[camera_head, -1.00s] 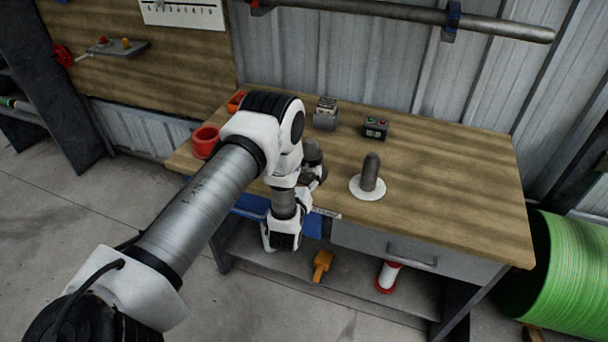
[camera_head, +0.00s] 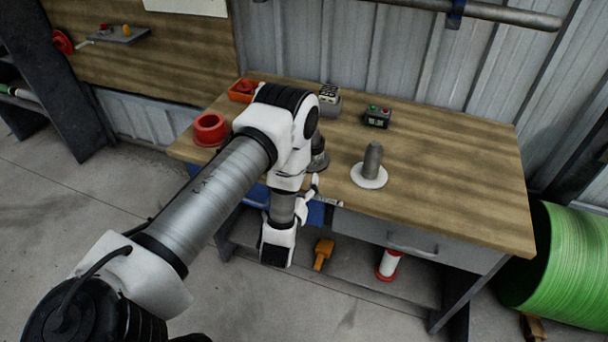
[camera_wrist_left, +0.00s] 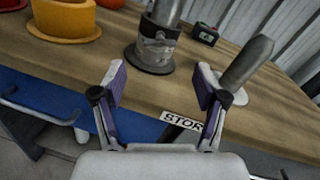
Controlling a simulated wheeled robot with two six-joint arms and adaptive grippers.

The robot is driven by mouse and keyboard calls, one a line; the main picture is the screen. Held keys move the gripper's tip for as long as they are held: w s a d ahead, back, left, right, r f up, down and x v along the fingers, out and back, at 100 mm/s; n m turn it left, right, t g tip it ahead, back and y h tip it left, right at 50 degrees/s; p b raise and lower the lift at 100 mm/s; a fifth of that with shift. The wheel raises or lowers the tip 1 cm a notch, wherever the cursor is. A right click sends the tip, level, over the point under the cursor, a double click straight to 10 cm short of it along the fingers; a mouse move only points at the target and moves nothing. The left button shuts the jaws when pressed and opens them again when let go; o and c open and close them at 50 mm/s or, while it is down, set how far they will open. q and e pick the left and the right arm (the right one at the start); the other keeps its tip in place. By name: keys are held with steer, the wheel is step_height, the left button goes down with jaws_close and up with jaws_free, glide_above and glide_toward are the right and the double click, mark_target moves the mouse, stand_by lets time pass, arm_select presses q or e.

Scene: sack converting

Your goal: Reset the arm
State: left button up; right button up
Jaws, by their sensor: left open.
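My left arm reaches in from the left in the head view and bends down at the table's front edge. My left gripper (camera_head: 311,192) is partly hidden by its own wrist there. In the left wrist view the left gripper (camera_wrist_left: 161,82) has its two fingers spread apart, with nothing between them. Beyond the fingers stand a grey cylinder on a dark round base (camera_wrist_left: 155,48) and a grey post (camera_wrist_left: 247,62) on a white disc. The post (camera_head: 373,158) also shows upright in the head view. My right gripper is in neither view.
The wooden table (camera_head: 455,180) also holds a red cup (camera_head: 210,130), an orange container (camera_head: 241,92) and a small button box (camera_head: 377,117). A drawer (camera_head: 410,245) and a lower shelf are below. The tabletop's right side is clear.

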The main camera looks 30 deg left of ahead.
arm_select(q)
steer(key=s+d+f+n+g+h, duration=0.5)
steer(key=s+d+f+n+g, duration=0.35)
steer(key=s, duration=0.25)
steer(key=s+d+f+n+g, duration=0.1)
steer(key=s+n+g, duration=0.3)
steer(key=s+n, duration=0.5)
steer(key=s+d+f+n+g+h, duration=0.1)
steer(key=s+f+n+g, duration=0.2)
steer(key=s+n, duration=0.6)
steer(key=shift+s+d+f+n+g+h, duration=0.35)
steer(key=shift+n+g, duration=0.4)
steer(key=shift+n, duration=0.4)
